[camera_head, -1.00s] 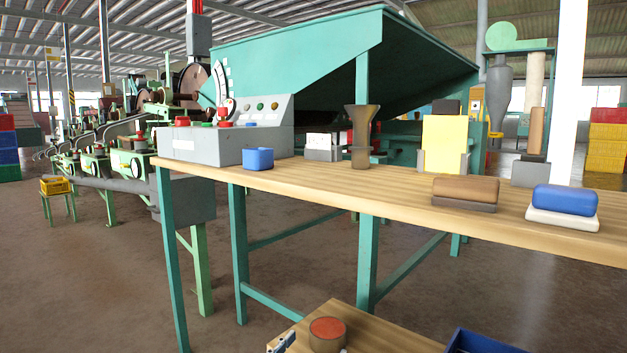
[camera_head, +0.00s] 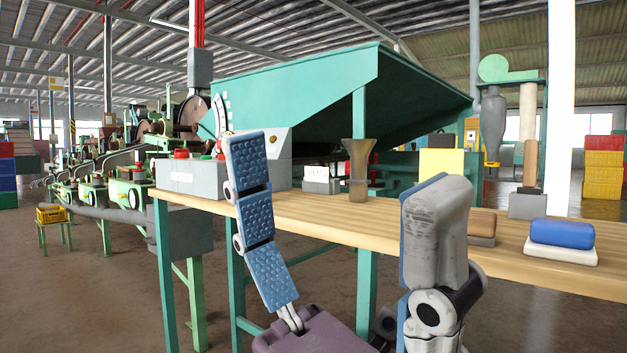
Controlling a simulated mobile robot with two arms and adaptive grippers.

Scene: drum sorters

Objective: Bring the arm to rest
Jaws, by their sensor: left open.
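My left gripper (camera_head: 335,200) is raised in front of the workbench, its fingers spread wide apart and nothing between them. One finger shows its blue dimpled pads (camera_head: 262,225) at the left. The other finger (camera_head: 437,235), grey and worn, stands at the right. The purple palm (camera_head: 310,335) is at the bottom edge. The fingers hide part of the bench, the small blue container's place and part of the brown block. My right gripper is not in view.
The wooden workbench (camera_head: 335,212) runs across behind the gripper. On it stand a grey control box (camera_head: 185,178), a brown funnel-shaped piece (camera_head: 358,170), a yellow panel (camera_head: 438,161), a brown block (camera_head: 482,223) and a blue block on a white base (camera_head: 562,234). Open floor lies left.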

